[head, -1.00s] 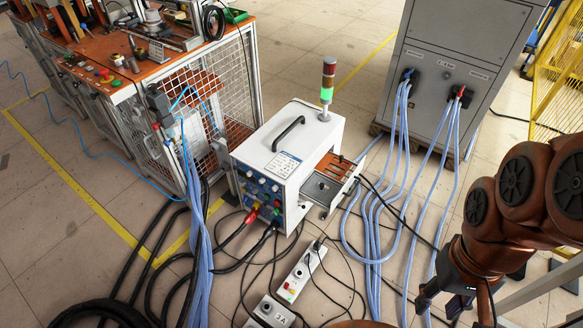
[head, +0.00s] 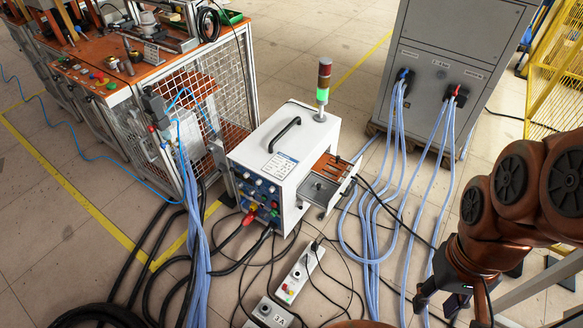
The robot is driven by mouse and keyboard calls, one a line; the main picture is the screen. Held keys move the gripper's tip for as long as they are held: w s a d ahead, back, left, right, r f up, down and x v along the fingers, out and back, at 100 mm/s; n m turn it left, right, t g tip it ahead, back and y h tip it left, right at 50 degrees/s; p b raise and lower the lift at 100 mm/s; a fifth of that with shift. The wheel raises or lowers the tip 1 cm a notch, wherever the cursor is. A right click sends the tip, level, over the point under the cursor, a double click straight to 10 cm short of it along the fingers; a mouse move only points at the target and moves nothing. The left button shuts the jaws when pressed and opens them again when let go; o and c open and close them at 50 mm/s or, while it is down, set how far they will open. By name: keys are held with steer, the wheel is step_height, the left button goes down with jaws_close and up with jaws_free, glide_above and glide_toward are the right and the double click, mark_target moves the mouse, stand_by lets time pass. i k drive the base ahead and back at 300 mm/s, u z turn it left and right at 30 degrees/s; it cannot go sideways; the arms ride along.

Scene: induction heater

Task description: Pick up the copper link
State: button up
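The white induction heater box (head: 283,150) stands on the floor at mid-picture, with a black handle on top and a green-lit signal tower. A tray (head: 318,187) extends from its right side, with a copper-coloured surface (head: 331,167) bearing several small dark and metallic pieces. I cannot tell which of these, if any, is the copper link; they are too small. My gripper (head: 437,306) is at the lower right, well apart from the tray. Its dark fingers are spread with a gap between them and nothing visible in it.
A grey cabinet (head: 452,50) with pale blue cables (head: 372,228) stands behind at right. The cables run over the floor between heater and gripper. A caged workbench (head: 150,70) is at left. A power strip (head: 300,272) and black cables lie in front.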

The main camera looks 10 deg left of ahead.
mark_target(337, 158)
steer(key=z, duration=0.55)
steer(key=i, duration=1.95)
steer(key=u, duration=2.85)
